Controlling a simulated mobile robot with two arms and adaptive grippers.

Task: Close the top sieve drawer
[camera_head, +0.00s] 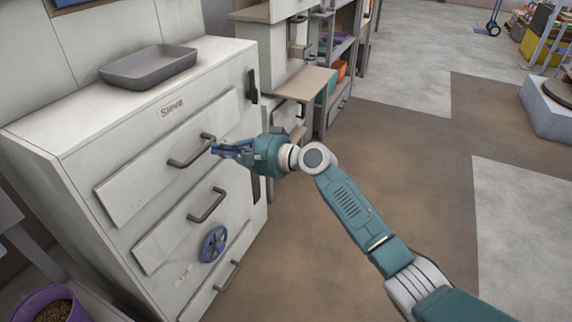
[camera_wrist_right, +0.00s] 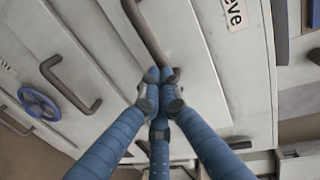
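The white sieve cabinet (camera_head: 85,135) carries a "Sieve" label above its top drawer (camera_head: 125,188). The top drawer's front looks nearly flush with the cabinet; I see no clear gap around it. Its dark bar handle (camera_head: 185,163) also shows in the wrist view (camera_wrist_right: 146,30). My right gripper (camera_head: 215,149) is at the right end of this handle. In the wrist view its blue fingers (camera_wrist_right: 160,76) come together at the handle's end, partly covering it. No handle bar shows clearly between the fingertips. My left gripper is not in view.
Lower drawers have similar handles (camera_head: 207,208), and a blue handwheel (camera_head: 214,244) sits on the cabinet front. A grey tray (camera_head: 148,67) rests on top. A purple bucket of pellets (camera_head: 50,304) stands at lower left.

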